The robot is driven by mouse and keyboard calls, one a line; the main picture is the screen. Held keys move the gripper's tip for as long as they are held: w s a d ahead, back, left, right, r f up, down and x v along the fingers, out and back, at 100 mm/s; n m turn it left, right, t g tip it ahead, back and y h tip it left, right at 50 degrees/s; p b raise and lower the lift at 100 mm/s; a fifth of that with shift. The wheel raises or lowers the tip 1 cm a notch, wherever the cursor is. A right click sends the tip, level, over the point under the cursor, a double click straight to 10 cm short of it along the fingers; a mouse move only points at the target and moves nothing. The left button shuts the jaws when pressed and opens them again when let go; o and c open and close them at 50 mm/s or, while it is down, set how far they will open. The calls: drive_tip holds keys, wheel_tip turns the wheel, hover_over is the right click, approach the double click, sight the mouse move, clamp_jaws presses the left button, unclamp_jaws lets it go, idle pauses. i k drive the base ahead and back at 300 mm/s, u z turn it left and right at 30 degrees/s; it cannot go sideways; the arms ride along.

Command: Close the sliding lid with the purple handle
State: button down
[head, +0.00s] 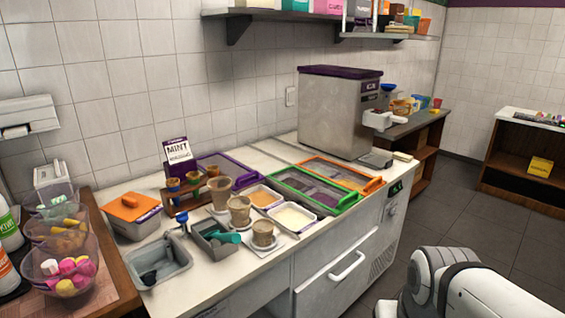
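The purple-framed sliding lid (240,163) lies toward the back of the counter, close to the tiled wall. It seems slid back, with two topping wells uncovered in front of it: one orange-brown (262,197) and one pale cream (293,217). Only a white part of my arm shows at the bottom right; my gripper is out of view.
Cone-shaped cups in a wooden rack (192,191) and cups on a white tray (240,209) stand left of the wells. A grey bin with a teal scoop (222,238) sits in front. A steel machine (335,115) stands behind right. Floor at right is clear.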

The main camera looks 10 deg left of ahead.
sight(257, 178)
drive_tip(key=z, duration=0.1)
drive_tip(key=i, duration=0.9)
drive_tip(key=u, duration=0.55)
drive_tip(key=i, duration=0.6)
drive_tip(key=u, duration=0.6)
